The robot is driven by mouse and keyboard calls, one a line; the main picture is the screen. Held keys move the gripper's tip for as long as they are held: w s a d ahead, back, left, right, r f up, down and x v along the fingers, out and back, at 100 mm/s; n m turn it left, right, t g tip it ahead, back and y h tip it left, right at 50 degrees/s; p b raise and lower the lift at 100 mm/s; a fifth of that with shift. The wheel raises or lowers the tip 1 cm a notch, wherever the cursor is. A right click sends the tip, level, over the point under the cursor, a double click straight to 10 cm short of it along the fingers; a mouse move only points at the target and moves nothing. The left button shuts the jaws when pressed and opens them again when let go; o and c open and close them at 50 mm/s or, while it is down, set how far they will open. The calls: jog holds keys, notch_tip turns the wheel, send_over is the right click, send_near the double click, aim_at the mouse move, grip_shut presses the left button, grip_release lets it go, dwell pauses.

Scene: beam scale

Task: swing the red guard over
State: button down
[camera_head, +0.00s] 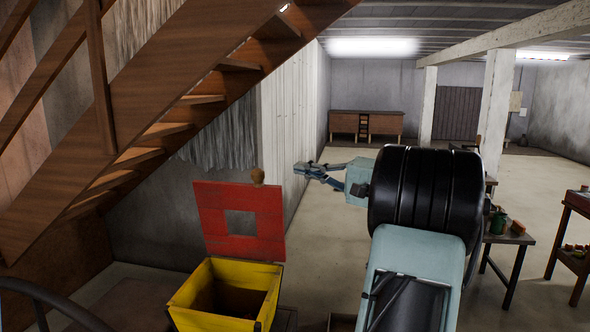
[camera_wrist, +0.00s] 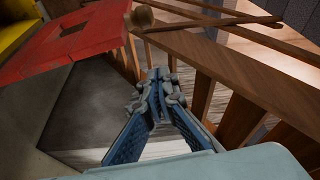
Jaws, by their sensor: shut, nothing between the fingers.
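The red guard (camera_head: 214,205) is a flat red panel with a square window, standing upright at the back edge of an open yellow box (camera_head: 212,318). A round wooden knob (camera_head: 257,175) sits on its top edge, towards the right. My gripper (camera_head: 300,168) is shut and empty, in the air to the right of the knob and apart from it in the head view. In the wrist view the shut fingers (camera_wrist: 158,84) are near the middle. The guard (camera_wrist: 75,40) fills the upper left there, with the knob (camera_wrist: 141,16) beyond the fingertips.
A wooden staircase (camera_head: 150,125) slopes down to the left behind the guard. A small table (camera_head: 512,238) with pots stands at right, and another table (camera_head: 581,204) at the far right edge. A wooden cabinet (camera_head: 365,123) stands at the back wall. Open floor lies between.

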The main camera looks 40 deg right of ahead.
jog(key=shift+w+a+f+p, duration=0.1)
jog(key=shift+w+a+p, duration=0.65)
jog(key=shift+w+a, duration=0.7)
jog(key=shift+w+a+p, duration=0.7)
jog(key=shift+w+a, duration=0.4)
jog(key=shift+a, duration=0.55)
jog(key=shift+f+b, duration=0.15)
jog(key=shift+b, duration=0.2)
